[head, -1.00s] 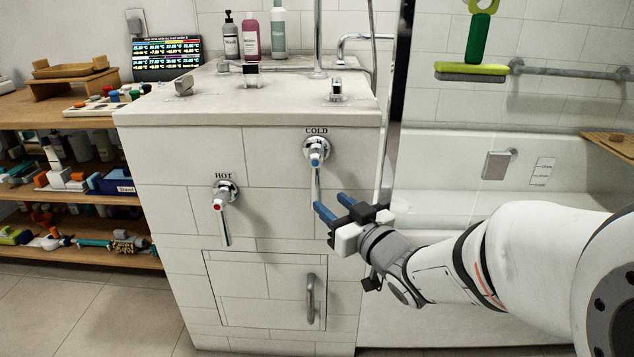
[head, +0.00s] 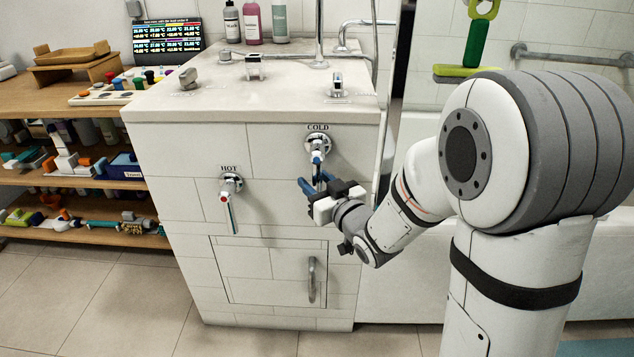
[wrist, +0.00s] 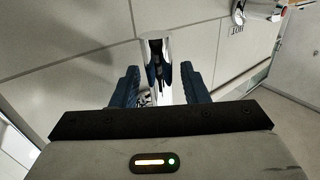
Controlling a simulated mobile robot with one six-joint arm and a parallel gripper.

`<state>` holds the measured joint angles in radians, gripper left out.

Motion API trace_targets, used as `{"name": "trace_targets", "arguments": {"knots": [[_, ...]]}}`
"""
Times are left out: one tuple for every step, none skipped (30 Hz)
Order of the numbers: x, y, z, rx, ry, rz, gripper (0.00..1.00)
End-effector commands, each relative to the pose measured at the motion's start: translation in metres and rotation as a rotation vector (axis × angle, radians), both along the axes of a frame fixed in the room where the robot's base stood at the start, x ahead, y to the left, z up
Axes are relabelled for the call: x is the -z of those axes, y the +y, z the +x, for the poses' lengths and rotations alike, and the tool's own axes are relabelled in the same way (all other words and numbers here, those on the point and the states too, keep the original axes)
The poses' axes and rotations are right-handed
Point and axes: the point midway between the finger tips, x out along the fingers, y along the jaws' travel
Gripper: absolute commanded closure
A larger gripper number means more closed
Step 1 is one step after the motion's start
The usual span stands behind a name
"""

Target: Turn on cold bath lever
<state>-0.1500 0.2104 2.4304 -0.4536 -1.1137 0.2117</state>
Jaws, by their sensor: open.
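The cold lever (head: 317,157) is a chrome tap with a blue mark under the COLD label, on the front of the tiled cabinet. Its handle hangs down. My gripper (head: 313,183) is open at the lower part of the handle. In the wrist view the chrome handle (wrist: 157,60) stands between the two blue fingers of my gripper (wrist: 158,88), with gaps visible on both sides. The handle's lower end is partly hidden by the gripper.
The hot lever (head: 228,190), with a red mark, hangs to the left and lower. A cabinet door with a metal handle (head: 311,279) is below. Shelves (head: 85,182) with clutter stand at the left. The bathtub is at the right, behind my arm.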

Motion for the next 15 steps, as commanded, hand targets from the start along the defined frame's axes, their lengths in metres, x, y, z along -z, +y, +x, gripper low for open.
{"name": "trace_targets", "arguments": {"knots": [[-0.0001,0.0005,0.0005,0.0,0.0,0.0,0.59],[-0.0002,0.0005,0.0005,0.0,0.0,0.0,0.59],[-0.0003,0.0005,0.0005,0.0,0.0,0.0,0.59],[-0.0003,0.0004,0.0005,0.0,0.0,0.0,0.59],[-0.0004,0.0004,0.0005,0.0,0.0,0.0,0.59],[-0.0004,0.0003,0.0004,0.0,0.0,0.0,0.59],[-0.0004,0.0003,0.0004,0.0,0.0,0.0,0.6],[-0.0004,0.0003,0.0004,0.0,0.0,0.0,0.63],[-0.0004,0.0004,0.0002,0.0,0.0,0.0,0.66],[-0.0004,0.0004,0.0002,0.0,0.0,0.0,0.68],[-0.0004,0.0004,0.0002,0.0,0.0,0.0,0.71],[-0.0004,0.0004,0.0002,0.0,0.0,0.0,0.74],[-0.0004,0.0004,0.0002,-0.001,0.0,0.0,0.77],[-0.0004,0.0004,0.0002,-0.001,0.0,0.0,0.79],[-0.0004,0.0004,0.0002,-0.001,0.0,0.0,0.82]]}}
